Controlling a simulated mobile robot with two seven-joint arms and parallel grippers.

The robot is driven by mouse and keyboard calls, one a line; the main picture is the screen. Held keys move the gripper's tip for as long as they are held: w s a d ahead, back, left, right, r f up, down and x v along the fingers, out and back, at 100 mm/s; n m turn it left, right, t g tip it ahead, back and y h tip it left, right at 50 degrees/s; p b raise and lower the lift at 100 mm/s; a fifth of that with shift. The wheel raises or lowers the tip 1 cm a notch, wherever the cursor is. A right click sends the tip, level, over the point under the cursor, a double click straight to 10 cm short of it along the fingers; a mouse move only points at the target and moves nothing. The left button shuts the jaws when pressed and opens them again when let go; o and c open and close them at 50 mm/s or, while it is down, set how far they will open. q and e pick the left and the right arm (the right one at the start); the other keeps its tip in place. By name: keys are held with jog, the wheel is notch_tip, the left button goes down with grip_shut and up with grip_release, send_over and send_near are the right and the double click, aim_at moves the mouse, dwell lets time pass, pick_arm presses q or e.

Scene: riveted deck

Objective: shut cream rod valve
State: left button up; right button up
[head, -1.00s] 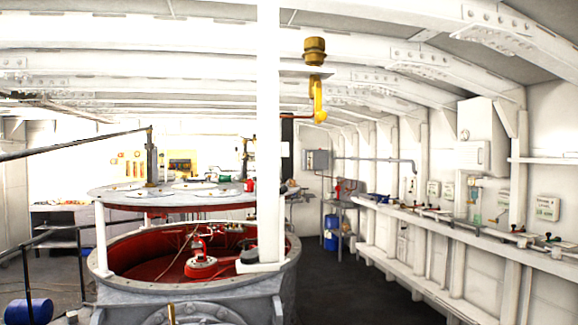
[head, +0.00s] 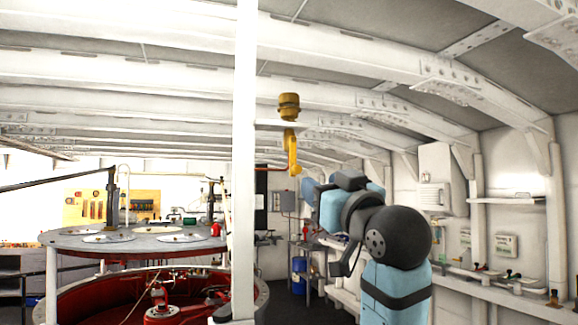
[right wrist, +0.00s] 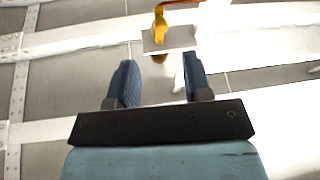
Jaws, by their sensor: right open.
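I cannot pick out a cream rod valve with certainty. A brass-yellow fitting (head: 289,106) sits on a small white plate by the white post, with a yellow bent pipe (head: 292,153) hanging below it. My right gripper (head: 310,190) is raised, below and to the right of the yellow pipe in the head view. In the right wrist view, its two blue fingers (right wrist: 158,80) are apart with nothing held between them. The yellow pipe (right wrist: 160,32) shows beyond the fingertips, partly over the white plate (right wrist: 182,40). My left gripper is not in view.
A white post (head: 245,150) stands in front of the round grey table (head: 70,240) and the red-lined tub (head: 90,295). White beams cross overhead. A ledge (head: 490,290) with small valves and a wall cabinet (head: 437,170) are on the right.

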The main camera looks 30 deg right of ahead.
aim_at(299, 171)
jog(key=p+x, duration=0.3)
jog(key=x, duration=0.7)
jog(key=shift+w+a+r, duration=0.1)
jog(key=shift+w+r, duration=0.2)
jog(key=shift+w, duration=0.35)
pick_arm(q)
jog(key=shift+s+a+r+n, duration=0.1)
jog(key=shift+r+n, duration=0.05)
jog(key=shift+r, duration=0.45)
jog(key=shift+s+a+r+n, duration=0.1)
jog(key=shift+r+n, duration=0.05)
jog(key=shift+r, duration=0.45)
pick_arm(e)
jog(key=shift+w, duration=0.15)
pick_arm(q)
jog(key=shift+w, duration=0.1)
